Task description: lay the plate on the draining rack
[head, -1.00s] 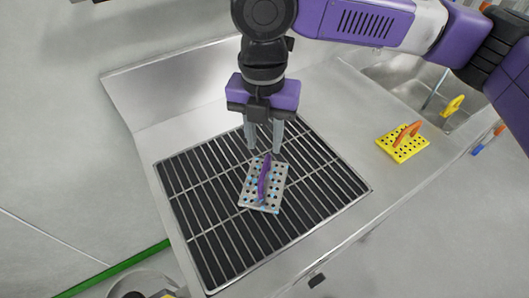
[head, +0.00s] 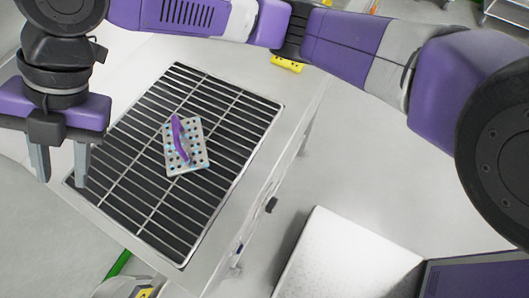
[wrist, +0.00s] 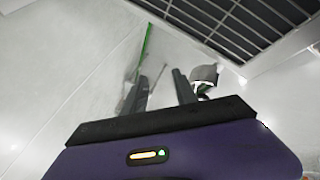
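The plate (head: 197,151) is a light grey perforated rectangle with a purple handle (head: 180,138) and blue marks on it. It lies flat on the draining rack (head: 150,205), a dark grille with pale bars set in a steel counter. A corner of the rack (wrist: 235,30) shows at the top right there; the plate is not in that view.
A yellow plate (head: 287,64) lies on the counter beyond the rack, partly hidden by my arm. A white surface (head: 345,255) stands at the lower right. A green strip (head: 119,264) runs along the floor at the lower left, near a pale container (head: 122,288).

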